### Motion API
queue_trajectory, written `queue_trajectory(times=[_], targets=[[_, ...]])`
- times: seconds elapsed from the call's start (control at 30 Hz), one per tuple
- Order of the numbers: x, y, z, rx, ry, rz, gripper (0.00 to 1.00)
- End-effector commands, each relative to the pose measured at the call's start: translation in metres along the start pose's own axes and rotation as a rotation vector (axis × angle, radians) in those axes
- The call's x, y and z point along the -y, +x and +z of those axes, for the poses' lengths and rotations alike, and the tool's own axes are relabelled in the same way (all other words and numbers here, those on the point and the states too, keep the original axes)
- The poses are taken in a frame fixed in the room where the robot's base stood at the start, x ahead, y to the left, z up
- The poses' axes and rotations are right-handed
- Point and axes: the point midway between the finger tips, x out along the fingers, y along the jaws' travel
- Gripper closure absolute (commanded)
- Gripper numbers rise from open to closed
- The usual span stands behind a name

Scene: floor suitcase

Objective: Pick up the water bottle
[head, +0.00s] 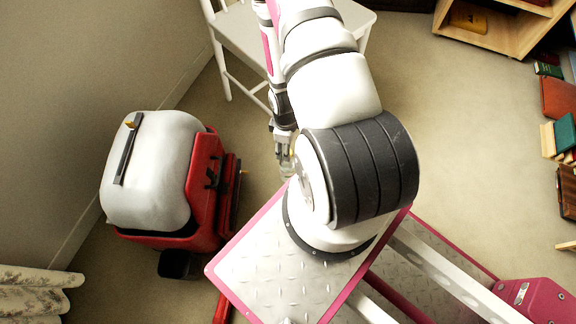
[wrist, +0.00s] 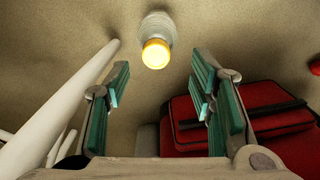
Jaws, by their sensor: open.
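The water bottle (wrist: 156,38), pale with a yellow-orange cap, is at the top middle of the wrist view, over the carpet. Its cap faces the camera. My gripper (wrist: 160,85) is open and empty, with one teal-padded finger on each side of the picture. The bottle appears beyond the fingertips, in line with the gap between them and apart from both. In the head view my gripper (head: 285,158) hangs low between the chair and the red suitcase. I cannot make out the bottle clearly there, as my arm covers much of that area.
A red suitcase (head: 206,190) with a bulky white thing (head: 160,170) on it stands at left; the suitcase (wrist: 270,120) is close to the right finger in the wrist view. A white chair (head: 245,35) stands behind. Shelf (head: 508,30) and books lie right; carpet between is clear.

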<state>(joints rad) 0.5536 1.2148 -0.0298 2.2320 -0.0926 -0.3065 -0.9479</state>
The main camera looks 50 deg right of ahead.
Motion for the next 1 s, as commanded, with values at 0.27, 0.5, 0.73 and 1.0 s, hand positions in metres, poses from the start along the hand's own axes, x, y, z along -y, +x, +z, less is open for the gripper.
queue_trajectory(times=[0.27,0.5,0.73,1.0], targets=[[-0.002,0.018,0.004,0.001,0.004,-0.001,0.5],[-0.004,0.049,0.007,0.001,0.001,-0.001,0.5],[-0.004,0.052,0.006,0.0,0.001,0.0,0.5],[-0.004,0.052,0.006,0.0,0.001,0.0,0.93]])
